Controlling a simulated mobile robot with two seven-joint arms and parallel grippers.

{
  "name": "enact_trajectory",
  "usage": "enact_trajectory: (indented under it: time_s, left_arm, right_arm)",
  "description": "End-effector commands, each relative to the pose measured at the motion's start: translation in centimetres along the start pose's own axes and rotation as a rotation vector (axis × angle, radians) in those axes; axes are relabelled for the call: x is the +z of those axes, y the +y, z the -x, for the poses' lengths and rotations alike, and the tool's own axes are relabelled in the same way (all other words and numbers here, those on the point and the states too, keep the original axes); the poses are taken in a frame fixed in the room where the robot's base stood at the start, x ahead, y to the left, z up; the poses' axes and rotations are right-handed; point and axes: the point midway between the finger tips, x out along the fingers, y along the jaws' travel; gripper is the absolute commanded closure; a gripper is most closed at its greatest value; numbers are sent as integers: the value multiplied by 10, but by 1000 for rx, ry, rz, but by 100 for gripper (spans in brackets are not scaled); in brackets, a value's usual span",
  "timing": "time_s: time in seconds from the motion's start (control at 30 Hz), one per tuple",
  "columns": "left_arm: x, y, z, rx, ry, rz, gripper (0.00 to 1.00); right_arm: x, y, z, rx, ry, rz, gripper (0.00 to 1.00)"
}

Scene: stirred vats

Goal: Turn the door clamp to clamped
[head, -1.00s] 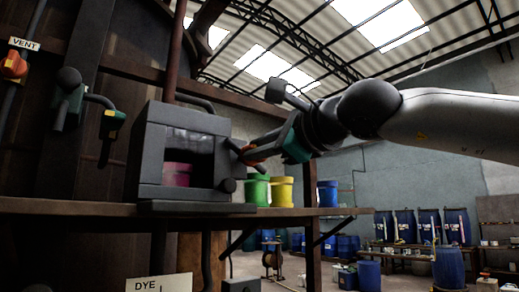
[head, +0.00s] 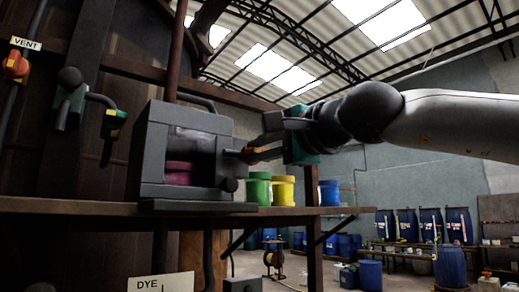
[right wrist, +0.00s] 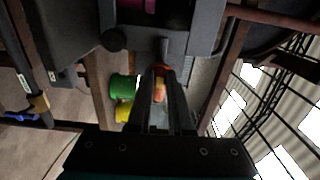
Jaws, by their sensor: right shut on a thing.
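The door clamp (head: 250,155) is a small handle with an orange-red grip on the right side of the grey box's front. My right gripper (head: 258,152) is shut on its grip, reaching in level from the right. In the right wrist view the orange grip (right wrist: 159,88) lies between my two dark fingers (right wrist: 160,100), and the clamp's grey stem (right wrist: 164,48) runs to the box. The fingers partly hide the clamp, so its exact angle is hard to read. The grey box (head: 150,150) has an open-looking front window with a pink tub (head: 178,173) inside. My left gripper is not in view.
The box stands on a brown shelf (head: 80,207) with a DYE label (head: 160,284) below. Green (head: 258,190) and yellow (head: 283,191) buckets stand close behind the clamp, right of the box. A VENT knob (head: 15,64) is at far left. Blue drums (head: 450,265) stand far off.

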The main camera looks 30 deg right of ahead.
Motion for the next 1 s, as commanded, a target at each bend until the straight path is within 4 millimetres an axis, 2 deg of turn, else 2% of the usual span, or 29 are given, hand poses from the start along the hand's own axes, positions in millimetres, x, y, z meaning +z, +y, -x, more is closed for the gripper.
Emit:
enact_trajectory:
  time_s: [0.33,0.37,0.6,0.87,1.0]
  left_arm:
    - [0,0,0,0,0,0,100]
    - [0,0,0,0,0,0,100]
    - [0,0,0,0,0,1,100]
    - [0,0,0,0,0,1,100]
    - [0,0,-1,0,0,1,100]
  right_arm:
    - [0,0,0,0,0,8,100]
    - [0,0,0,0,0,8,79]
    - [0,0,0,0,0,6,52]
    - [0,0,0,0,0,4,51]
    - [0,-1,7,-3,0,3,51]
